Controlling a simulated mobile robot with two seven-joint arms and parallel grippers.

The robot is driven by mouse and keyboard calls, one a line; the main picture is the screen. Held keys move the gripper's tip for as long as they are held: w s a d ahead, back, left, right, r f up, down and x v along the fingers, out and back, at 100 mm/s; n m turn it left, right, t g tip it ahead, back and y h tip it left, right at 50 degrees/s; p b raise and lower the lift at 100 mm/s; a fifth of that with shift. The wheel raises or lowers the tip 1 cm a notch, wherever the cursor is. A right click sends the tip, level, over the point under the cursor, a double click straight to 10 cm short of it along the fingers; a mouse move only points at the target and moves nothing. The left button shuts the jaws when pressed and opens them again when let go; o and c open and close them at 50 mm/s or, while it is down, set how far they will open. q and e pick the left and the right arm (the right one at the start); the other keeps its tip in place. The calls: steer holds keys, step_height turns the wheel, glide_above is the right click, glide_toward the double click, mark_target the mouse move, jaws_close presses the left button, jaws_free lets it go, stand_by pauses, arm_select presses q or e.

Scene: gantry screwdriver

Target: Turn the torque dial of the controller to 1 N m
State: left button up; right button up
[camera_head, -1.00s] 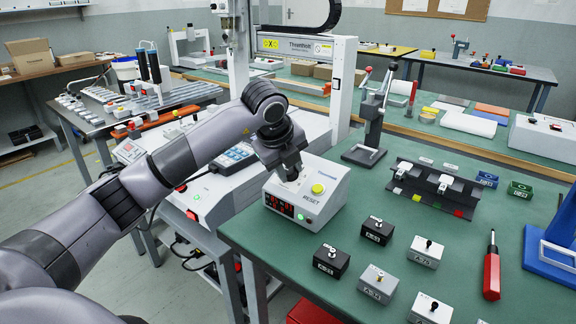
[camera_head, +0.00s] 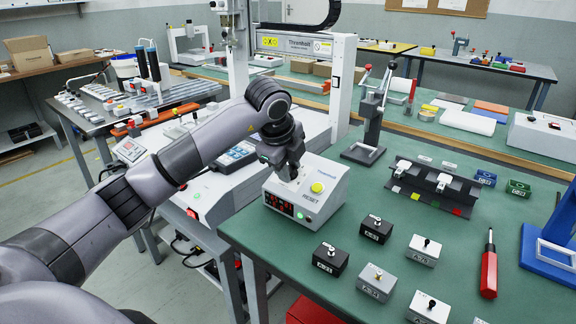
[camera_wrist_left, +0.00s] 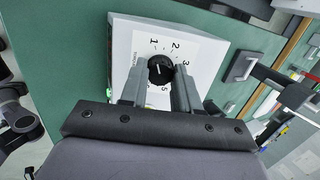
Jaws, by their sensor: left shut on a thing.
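The controller (camera_head: 327,184) is a pale box with a red display (camera_head: 279,204), a yellow button (camera_head: 317,187) and a green light (camera_head: 300,216). It stands on the green bench. My left gripper (camera_head: 290,176) is over its top and hides the dial in the head view. In the left wrist view, the black torque dial (camera_wrist_left: 161,69) sits between the fingers of my left gripper (camera_wrist_left: 160,88), which is shut on it. Printed numbers ring the dial; 1, 2, 3 and 5 show. A pale mark shows on the dial, but its exact setting is unclear. My right gripper is out of view.
Small black and grey blocks (camera_head: 376,228) with knobs stand right of the controller. A red-handled screwdriver (camera_head: 489,271) lies farther right. A lever stand (camera_head: 371,120) and a dark rack (camera_head: 435,187) stand behind. Bench surface between them is clear.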

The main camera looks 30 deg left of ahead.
arm_select(q)
steer(key=o, duration=1.1)
steer(key=shift+c, duration=0.2)
steer(key=shift+r, duration=0.1)
steer(key=v, duration=0.7)
steer(key=shift+p, duration=0.4)
